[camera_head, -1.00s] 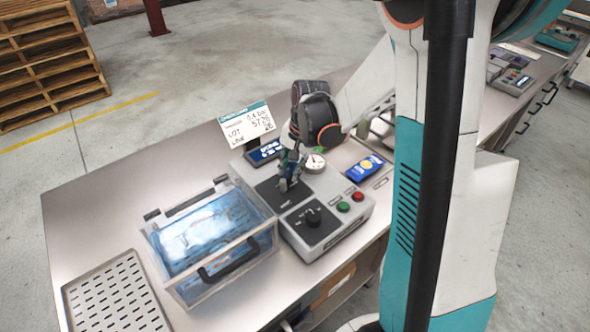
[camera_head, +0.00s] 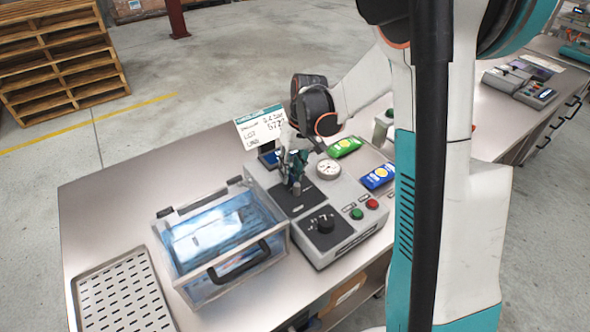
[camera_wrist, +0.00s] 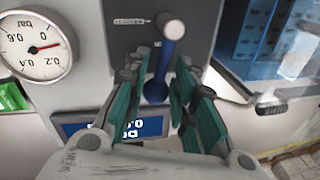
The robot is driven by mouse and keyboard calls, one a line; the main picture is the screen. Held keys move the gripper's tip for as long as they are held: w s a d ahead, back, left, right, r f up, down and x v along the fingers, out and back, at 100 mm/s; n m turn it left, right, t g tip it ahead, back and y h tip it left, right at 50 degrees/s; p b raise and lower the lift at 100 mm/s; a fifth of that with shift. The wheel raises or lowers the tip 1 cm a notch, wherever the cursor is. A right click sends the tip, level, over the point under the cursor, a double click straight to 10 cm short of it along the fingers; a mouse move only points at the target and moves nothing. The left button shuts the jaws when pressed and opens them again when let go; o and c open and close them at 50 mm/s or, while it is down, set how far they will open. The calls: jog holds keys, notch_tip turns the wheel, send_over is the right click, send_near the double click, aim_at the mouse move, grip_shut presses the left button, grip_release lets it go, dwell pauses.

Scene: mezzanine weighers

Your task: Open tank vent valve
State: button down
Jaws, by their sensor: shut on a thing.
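The vent valve appears to be the blue lever (camera_wrist: 158,75) with a pale grey round end, on a dark plate (camera_wrist: 195,15) of the grey console. In the wrist view it stands between the two teal-and-black fingers of my gripper (camera_wrist: 165,62), which are closed on it. In the head view my gripper (camera_head: 293,172) points down at the console (camera_head: 345,210), and the lever's grey end shows just below the fingers. The fingers hide part of the lever. A pressure gauge (camera_wrist: 35,45) marked in bar has its red needle between 0 and 0.2.
A clear-lidded box with blue contents (camera_head: 222,238) stands left of the console. A sign (camera_head: 261,127) stands behind, and a perforated tray (camera_head: 122,296) lies front left.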

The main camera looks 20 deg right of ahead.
jog(key=shift+a+n, duration=0.45)
jog(key=shift+n, duration=0.65)
jog(key=c, duration=1.3)
grip_release()
jog(key=shift+a, duration=0.1)
jog(key=r, duration=0.4)
jog(key=d+r, duration=0.1)
jog(key=r, duration=0.2)
jog(key=d+r, duration=0.1)
jog(key=r, duration=0.3)
jog(key=shift+w+d+r, duration=0.2)
jog(key=shift+r, duration=0.15)
